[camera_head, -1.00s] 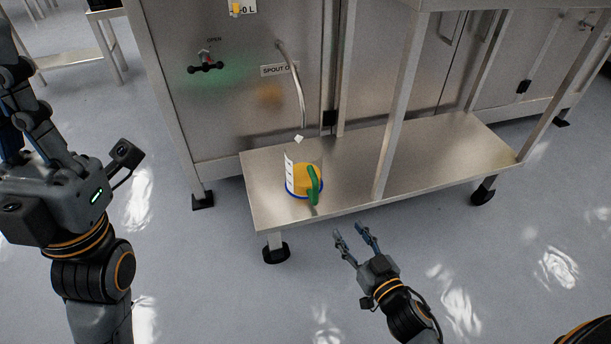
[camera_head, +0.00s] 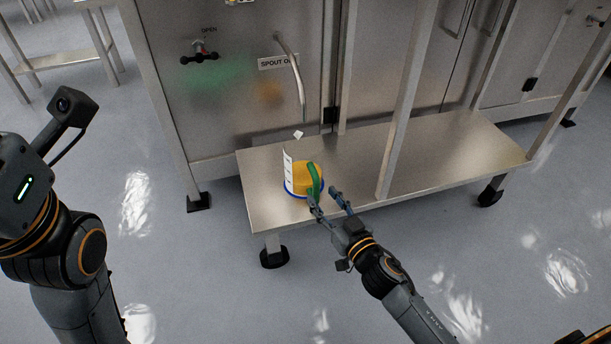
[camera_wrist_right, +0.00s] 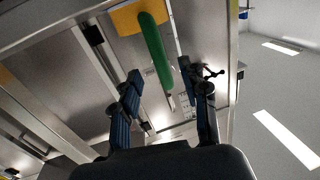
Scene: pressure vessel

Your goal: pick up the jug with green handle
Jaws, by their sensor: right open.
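The jug (camera_head: 301,177) stands upright on the low metal shelf, with orange-yellow contents, a white scale strip, a blue base ring and a green handle (camera_head: 315,181) facing me. My right gripper (camera_head: 325,193) is open at the shelf's front edge, its fingertips close to the handle. In the right wrist view the handle (camera_wrist_right: 155,50) shows between and beyond the two open fingers (camera_wrist_right: 166,85); whether they touch it I cannot tell. The fingers are empty. My left arm is at the left edge in the head view; its gripper fingers are out of frame.
The metal shelf (camera_head: 350,165) is clear to the right of the jug. An upright post (camera_head: 408,110) rises from its front edge. A curved spout pipe (camera_head: 293,75) hangs above the jug.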

